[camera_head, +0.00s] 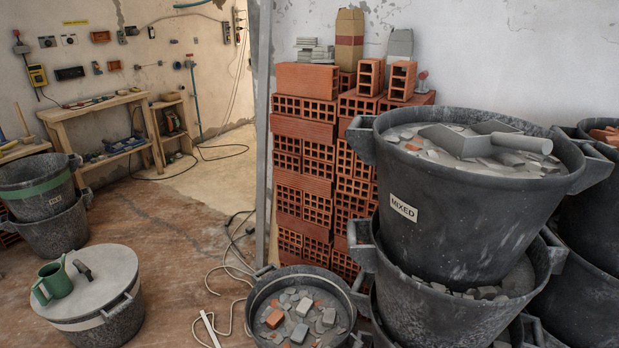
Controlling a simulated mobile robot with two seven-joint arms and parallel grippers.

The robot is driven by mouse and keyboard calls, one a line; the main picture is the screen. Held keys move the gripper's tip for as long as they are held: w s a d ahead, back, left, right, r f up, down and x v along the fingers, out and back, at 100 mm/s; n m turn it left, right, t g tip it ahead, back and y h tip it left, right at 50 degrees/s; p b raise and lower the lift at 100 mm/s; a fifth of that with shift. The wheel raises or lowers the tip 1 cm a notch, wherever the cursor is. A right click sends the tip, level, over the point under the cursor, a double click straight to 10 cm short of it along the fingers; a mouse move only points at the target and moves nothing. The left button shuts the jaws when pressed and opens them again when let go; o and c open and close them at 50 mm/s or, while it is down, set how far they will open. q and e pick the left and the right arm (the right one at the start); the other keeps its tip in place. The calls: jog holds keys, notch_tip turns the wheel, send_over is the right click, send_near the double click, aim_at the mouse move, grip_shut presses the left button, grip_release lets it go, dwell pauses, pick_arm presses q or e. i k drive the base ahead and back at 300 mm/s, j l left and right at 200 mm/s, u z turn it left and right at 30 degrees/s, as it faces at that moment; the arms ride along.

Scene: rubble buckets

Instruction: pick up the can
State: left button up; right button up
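A small green can (57,282) with a side handle stands on the pale round lid (108,279) of a grey bucket (113,323) at the lower left. A short dark block or handle (83,269) sits on the lid just to the right of the can. Neither of my grippers shows in the head view.
Stacked black buckets of rubble, one labelled MIXED (450,215), fill the right. A rubble bucket (302,307) stands at bottom centre. Hollow red bricks (305,150) stand behind it.

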aim_at(53, 277)
jog(key=u, duration=1.6)
jog(key=z, duration=1.55)
jog(key=u, duration=1.05)
jog(key=i+j, duration=0.4)
jog(key=i+j+u, duration=0.1)
jog(key=i+j, duration=0.35)
jog(key=i, duration=0.2)
